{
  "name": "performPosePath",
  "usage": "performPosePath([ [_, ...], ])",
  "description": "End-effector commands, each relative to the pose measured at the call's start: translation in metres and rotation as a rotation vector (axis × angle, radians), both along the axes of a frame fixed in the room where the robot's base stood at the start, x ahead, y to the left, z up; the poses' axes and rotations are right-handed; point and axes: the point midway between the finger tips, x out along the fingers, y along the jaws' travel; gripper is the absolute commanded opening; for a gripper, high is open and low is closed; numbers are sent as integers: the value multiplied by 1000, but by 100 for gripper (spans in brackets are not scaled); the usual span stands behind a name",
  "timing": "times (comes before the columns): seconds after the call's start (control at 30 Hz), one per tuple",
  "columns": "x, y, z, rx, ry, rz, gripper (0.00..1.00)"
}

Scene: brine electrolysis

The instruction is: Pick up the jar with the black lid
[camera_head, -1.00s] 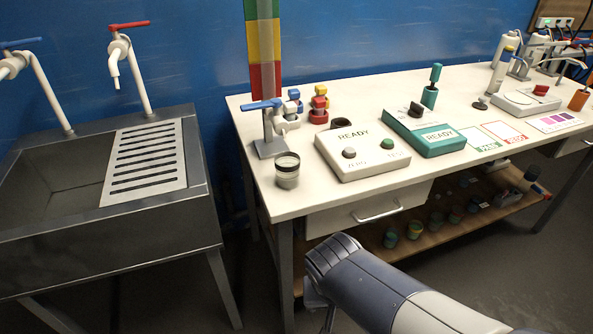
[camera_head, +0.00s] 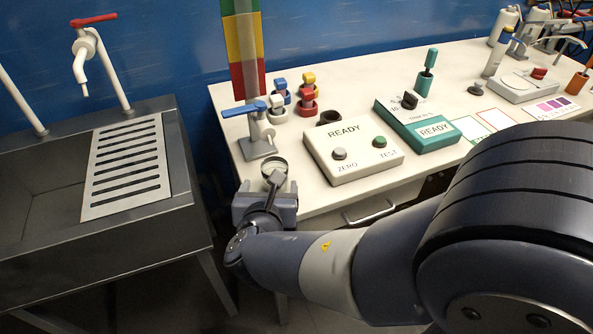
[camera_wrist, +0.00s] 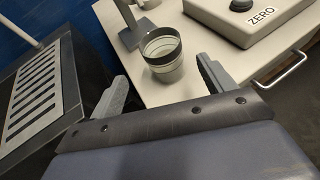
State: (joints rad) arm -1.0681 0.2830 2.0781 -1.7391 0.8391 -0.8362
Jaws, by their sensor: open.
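A small clear jar (camera_head: 274,163) with a dark band around its top stands upright at the front left corner of the white bench (camera_head: 285,196). It also shows in the wrist view (camera_wrist: 162,55). I cannot tell whether the band is a lid. My gripper (camera_head: 268,188) is just in front of the bench corner, and its body hides the lower part of the jar in the head view. In the wrist view my gripper (camera_wrist: 162,85) is open, with its fingers spread to either side and the jar ahead between them, apart from both.
A stand with a blue-handled tap (camera_head: 255,130) is close behind the jar. A white READY box (camera_head: 352,152) is to its right. A sink with a slotted drainboard (camera_head: 128,165) is left, across a gap. A drawer handle (camera_head: 368,213) juts from the bench front.

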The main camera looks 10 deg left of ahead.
Motion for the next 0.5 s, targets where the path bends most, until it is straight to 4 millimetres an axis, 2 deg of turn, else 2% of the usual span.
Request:
performPosePath([
  [0.07,4,5,-2,-17,-9,18,77],
  [0.3,38,9,-17,-17,-8,16,77],
  [0.5,53,10,-22,-15,-7,15,77],
])
